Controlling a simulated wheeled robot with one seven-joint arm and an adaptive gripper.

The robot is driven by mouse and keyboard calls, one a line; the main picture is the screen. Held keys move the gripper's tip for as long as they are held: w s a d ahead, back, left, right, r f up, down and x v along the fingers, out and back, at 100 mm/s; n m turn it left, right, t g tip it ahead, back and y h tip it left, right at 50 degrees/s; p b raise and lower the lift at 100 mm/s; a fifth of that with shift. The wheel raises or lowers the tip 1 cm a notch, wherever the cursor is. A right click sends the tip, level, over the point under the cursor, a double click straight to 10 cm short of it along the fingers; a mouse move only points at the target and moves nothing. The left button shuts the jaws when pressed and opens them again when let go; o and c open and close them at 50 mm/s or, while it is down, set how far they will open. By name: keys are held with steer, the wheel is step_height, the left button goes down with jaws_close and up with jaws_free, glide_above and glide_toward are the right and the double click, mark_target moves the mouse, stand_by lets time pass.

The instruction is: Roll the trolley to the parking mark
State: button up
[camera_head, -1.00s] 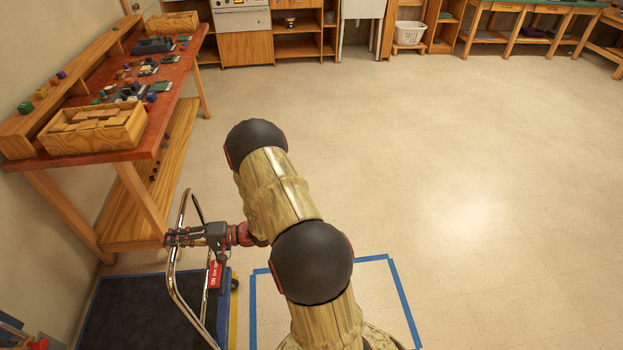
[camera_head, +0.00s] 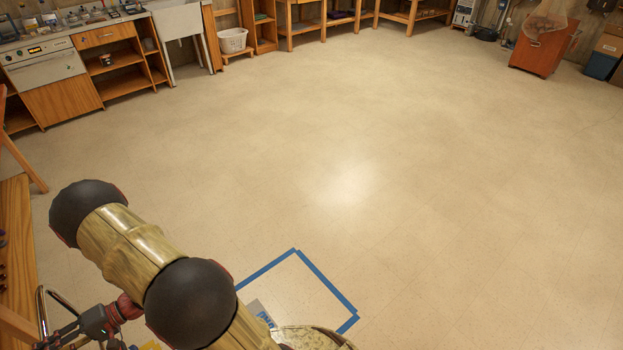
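The parking mark (camera_head: 325,283) is a blue tape outline on the floor at bottom centre. A pale patch with blue lettering (camera_head: 262,313) shows inside its left part, and my arm covers much of the mark. My gripper (camera_head: 58,338) is at the bottom left, its fingers at the trolley's bent metal handle (camera_head: 42,312). The fingers are small and partly cut off, so their closure is unclear. The rest of the trolley is almost wholly out of the frame, left of the mark. A small yellow bit (camera_head: 150,345) shows at the bottom edge.
A wooden workbench (camera_head: 15,250) stands along the left edge, close to my gripper. Cabinets and a sink (camera_head: 180,22) line the back. An orange-brown cabinet (camera_head: 540,50) stands at the far right. The middle floor is wide and clear.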

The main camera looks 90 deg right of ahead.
steer(key=o, duration=0.5)
steer(key=shift+w+r, duration=0.1)
steer(key=shift+r, duration=0.05)
steer(key=v, duration=1.2)
steer(key=shift+b, duration=0.4)
